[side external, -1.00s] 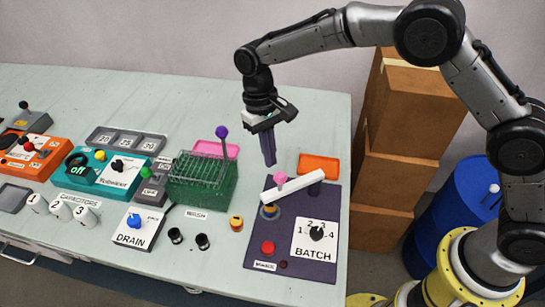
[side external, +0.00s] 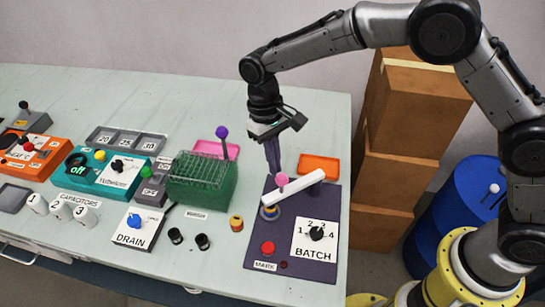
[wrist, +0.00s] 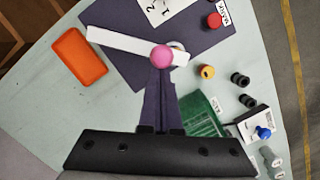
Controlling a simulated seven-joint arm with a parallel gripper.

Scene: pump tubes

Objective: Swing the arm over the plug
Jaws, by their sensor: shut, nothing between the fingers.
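The white swing arm (side external: 305,185) lies across the dark purple panel (side external: 258,240). A round yellow-and-grey fitting (side external: 270,211), which looks like the plug, sits on the panel just in front of that end.
The panel also has a red button (side external: 267,248) and a BATCH dial (side external: 316,233). An orange tray (side external: 319,166) lies behind it. A green rack (side external: 202,180), a purple-knobbed lever (side external: 222,133), a yellow-orange cap (side external: 236,223) and two black caps stand to the left.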

